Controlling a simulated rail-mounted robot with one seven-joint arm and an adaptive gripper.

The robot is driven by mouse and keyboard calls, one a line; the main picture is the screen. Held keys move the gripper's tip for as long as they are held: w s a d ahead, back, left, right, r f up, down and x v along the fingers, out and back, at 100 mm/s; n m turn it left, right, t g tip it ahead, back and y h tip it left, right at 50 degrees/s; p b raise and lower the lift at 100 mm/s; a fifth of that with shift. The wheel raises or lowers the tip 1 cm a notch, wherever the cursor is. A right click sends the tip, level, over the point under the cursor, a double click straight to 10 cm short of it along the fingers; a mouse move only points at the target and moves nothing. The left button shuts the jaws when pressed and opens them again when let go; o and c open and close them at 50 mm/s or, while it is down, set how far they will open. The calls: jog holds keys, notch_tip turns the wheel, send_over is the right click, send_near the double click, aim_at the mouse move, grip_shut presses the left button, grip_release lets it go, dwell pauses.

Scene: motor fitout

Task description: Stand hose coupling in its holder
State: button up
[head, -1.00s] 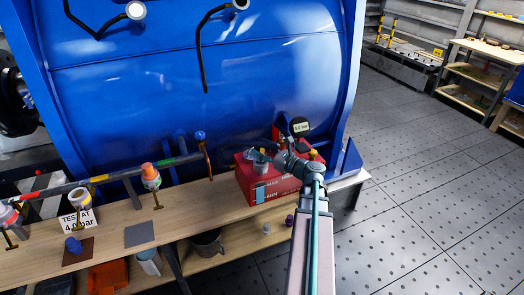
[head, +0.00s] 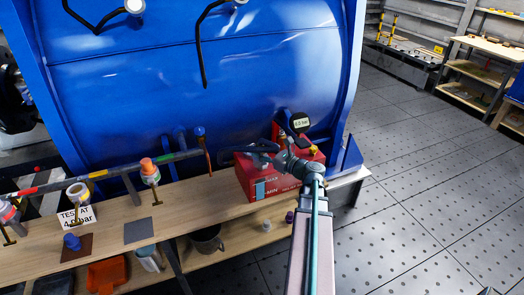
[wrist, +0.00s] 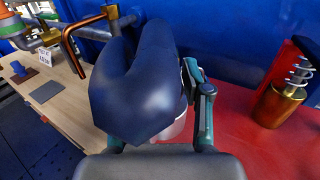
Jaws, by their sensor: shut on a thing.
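A chunky dark blue bent piece, which I take to be the hose coupling (wrist: 140,85), fills the middle of the wrist view. It also shows as a dark shape (head: 258,148) above the red box in the head view. My gripper (head: 276,157) is shut on it; the right finger (wrist: 203,100) shows beside it, and the other finger is mostly hidden behind it. A pale cylinder (wrist: 176,128) shows partly behind the blue piece. I cannot tell which thing is the holder.
The red box (head: 262,183) stands at the bench's right end, below the blue tank (head: 190,80). A copper hook (wrist: 75,50) is at left. The wooden bench (head: 185,197) has clear room leftward.

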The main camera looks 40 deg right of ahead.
jog(key=shift+f+b, duration=0.3)
jog(key=shift+f, duration=0.3)
jog(key=o, duration=1.2)
jog(key=shift+o, duration=0.2)
jog(key=v, duration=1.2)
